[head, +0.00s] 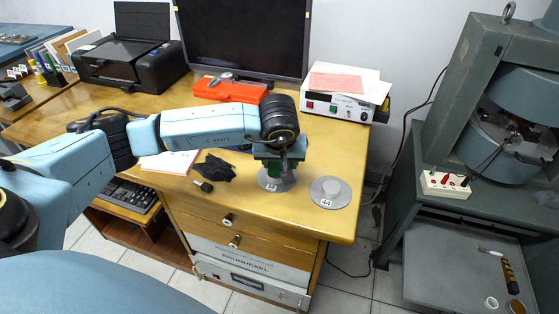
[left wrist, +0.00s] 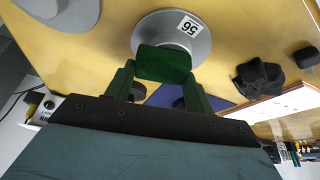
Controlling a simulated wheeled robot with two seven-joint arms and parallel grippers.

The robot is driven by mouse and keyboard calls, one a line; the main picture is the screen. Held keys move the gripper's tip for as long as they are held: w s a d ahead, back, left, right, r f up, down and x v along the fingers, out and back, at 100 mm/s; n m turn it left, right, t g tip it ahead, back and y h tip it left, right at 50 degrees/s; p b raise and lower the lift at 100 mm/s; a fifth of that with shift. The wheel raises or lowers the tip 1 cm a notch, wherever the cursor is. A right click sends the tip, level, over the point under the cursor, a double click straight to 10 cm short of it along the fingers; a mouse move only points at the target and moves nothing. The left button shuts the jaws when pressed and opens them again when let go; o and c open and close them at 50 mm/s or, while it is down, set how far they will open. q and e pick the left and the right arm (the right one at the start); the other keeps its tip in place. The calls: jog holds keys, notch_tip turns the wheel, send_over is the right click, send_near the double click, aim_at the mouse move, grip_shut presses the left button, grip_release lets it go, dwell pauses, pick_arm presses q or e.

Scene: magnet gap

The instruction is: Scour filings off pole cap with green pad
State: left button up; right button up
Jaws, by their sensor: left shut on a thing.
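A grey round pole cap labelled 56 (head: 268,184) stands near the front edge of the wooden desk. It also shows at the top of the left wrist view (left wrist: 202,44). My left gripper (head: 278,168) is right above this cap, pointing down. It is shut on a dark green pad (left wrist: 164,63), which covers part of the cap in the left wrist view. I cannot tell whether the pad touches the cap. I cannot make out filings. My right gripper is not in view.
A black cloth (head: 215,168) and a small black object (head: 203,186) lie left of the caps. A red case (head: 230,90), a monitor (head: 245,35) and a white instrument (head: 338,103) stand behind. The desk right of the gripper is mostly clear up to its edge.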

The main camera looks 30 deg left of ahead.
pick_arm(q)
jog(key=shift+s+a, duration=0.2)
jog(key=shift+a, duration=0.2)
jog(key=shift+r+p, duration=2.3)
jog(key=shift+r, duration=1.25)
jog(key=shift+d, duration=0.1)
